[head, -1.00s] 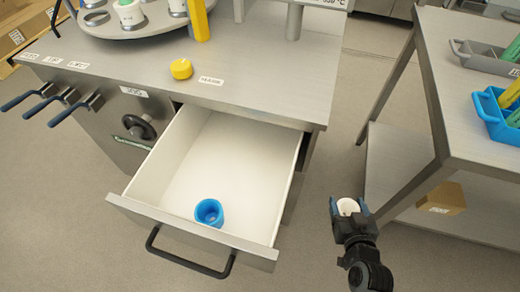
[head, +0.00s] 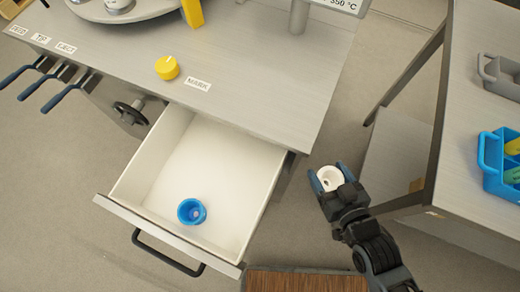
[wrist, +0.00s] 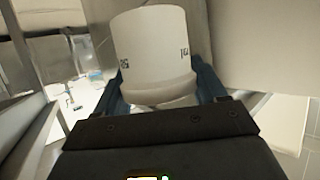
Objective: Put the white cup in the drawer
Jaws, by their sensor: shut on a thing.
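The white cup (head: 329,178) is between the blue fingers of my gripper (head: 326,180), to the right of the open drawer and apart from it. In the wrist view the white cup (wrist: 152,45) fills the upper middle, with dark marks on its side; my gripper (wrist: 165,95) is shut on it. The white drawer (head: 232,172) is pulled out under the counter. A blue cup (head: 191,211) stands inside it near the front; the rest of the drawer floor is bare.
The metal counter (head: 255,75) carries a yellow knob (head: 167,68). A metal table (head: 465,130) with a blue caddy (head: 492,160) stands at the right. A brown wooden surface (head: 305,281) shows at the bottom edge. The drawer's front handle (head: 165,256) juts out.

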